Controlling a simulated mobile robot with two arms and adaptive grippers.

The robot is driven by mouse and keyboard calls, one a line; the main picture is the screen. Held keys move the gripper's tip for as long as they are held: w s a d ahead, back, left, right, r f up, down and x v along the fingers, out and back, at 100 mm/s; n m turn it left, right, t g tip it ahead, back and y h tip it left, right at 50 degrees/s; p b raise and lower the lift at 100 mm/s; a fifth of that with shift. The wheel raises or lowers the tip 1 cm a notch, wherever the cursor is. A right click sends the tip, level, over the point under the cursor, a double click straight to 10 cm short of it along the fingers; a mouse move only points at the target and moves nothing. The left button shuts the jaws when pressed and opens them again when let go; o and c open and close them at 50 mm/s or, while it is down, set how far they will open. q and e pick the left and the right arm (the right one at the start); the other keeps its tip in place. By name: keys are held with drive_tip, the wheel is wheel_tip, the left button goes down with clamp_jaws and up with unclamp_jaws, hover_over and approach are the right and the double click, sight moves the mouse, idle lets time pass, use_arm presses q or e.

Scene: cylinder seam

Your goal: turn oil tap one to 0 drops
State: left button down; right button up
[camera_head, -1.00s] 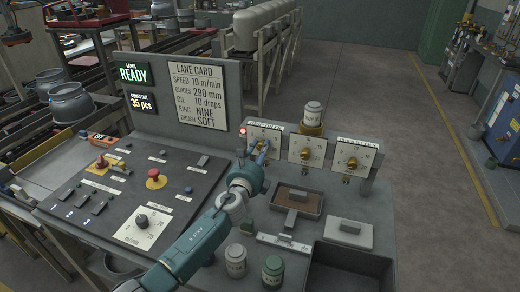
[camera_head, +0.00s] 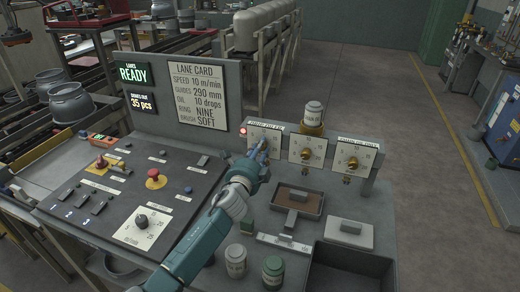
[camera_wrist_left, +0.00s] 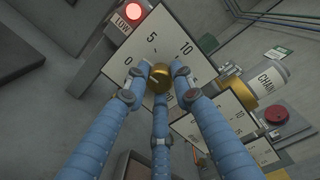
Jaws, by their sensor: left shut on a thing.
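Oil tap one is the leftmost of the three dials, with a white number plate (camera_head: 273,136) and a brass knob. In the left wrist view its brass knob (camera_wrist_left: 159,79) sits on the plate (camera_wrist_left: 196,66), with 0, 5 and 10 readable. My left gripper (camera_head: 261,150) reaches this dial. In the left wrist view the blue fingers of my left gripper (camera_wrist_left: 160,76) close around the knob from several sides and are shut on it. The fingers cover part of the scale, so I cannot read the setting surely. My right gripper is not in view.
Two similar dials with brass knobs (camera_head: 306,156) (camera_head: 352,163) stand to the right. A white jar (camera_head: 313,111) stands above the middle one. A lit red lamp (camera_head: 243,130) is beside tap one. A brown tray (camera_head: 297,201) and jars (camera_head: 236,260) are on the bench below.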

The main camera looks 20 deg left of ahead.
use_arm(q)
drive_tip(key=n, duration=0.4)
drive_tip(key=shift+s+d+f, duration=0.1)
drive_tip(key=shift+d+f, duration=0.05)
drive_tip(key=shift+f, duration=0.2)
idle(0.3)
drive_tip(key=c, duration=1.6)
unclamp_jaws()
drive_tip(key=shift+o, duration=0.7)
drive_tip(key=shift+r, duration=0.25)
